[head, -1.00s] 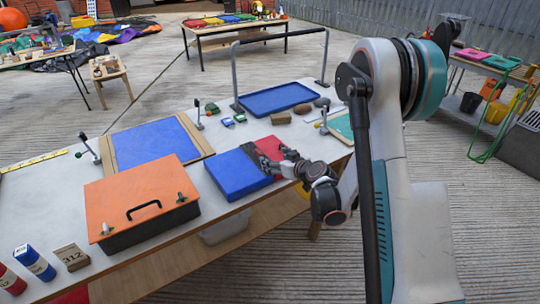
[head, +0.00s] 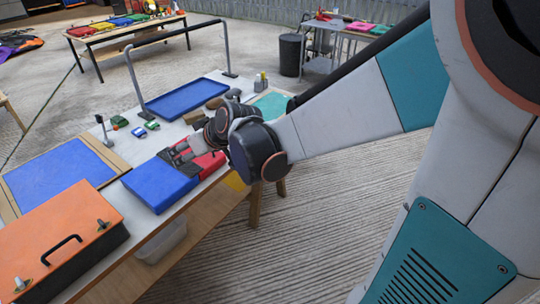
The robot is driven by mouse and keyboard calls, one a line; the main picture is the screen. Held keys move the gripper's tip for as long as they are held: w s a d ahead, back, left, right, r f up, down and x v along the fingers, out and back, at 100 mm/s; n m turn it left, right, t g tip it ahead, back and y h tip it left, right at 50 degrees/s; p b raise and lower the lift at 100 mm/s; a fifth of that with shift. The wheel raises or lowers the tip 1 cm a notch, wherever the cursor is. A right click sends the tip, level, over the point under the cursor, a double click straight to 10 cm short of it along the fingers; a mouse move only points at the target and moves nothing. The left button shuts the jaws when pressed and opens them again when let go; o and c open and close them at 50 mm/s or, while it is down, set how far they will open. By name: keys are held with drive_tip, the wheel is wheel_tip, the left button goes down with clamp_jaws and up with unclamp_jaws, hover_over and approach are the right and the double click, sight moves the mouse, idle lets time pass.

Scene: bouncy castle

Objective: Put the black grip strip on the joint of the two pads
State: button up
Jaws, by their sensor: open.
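The blue pad (head: 160,187) lies flat near the front edge of the white table. The red pad (head: 211,162) lies against its right side. My gripper (head: 177,156) is open, low over the joint of the two pads, and hides much of the joint and part of the red pad. A dark patch at the joint by the fingers looks like the black grip strip, but the fingers cover it. I cannot tell how it lies or whether the fingers touch it.
An orange-lidded box (head: 62,238) with a black handle stands front left. A blue board (head: 58,177) lies behind it. A blue tray (head: 187,97) under a grey hoop (head: 137,85) is at the back. Small toy-like items (head: 138,131) and a teal mat (head: 272,105) lie nearby.

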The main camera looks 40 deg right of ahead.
drive_tip(key=s+d+r+m+g+h, duration=0.1)
drive_tip(key=s+r+m+g+h, duration=0.1)
drive_tip(key=s, duration=2)
drive_tip(key=shift+s+d+r+h, duration=0.15)
drive_tip(key=shift+s+d+h, duration=0.1)
drive_tip(key=shift+s+h, duration=0.15)
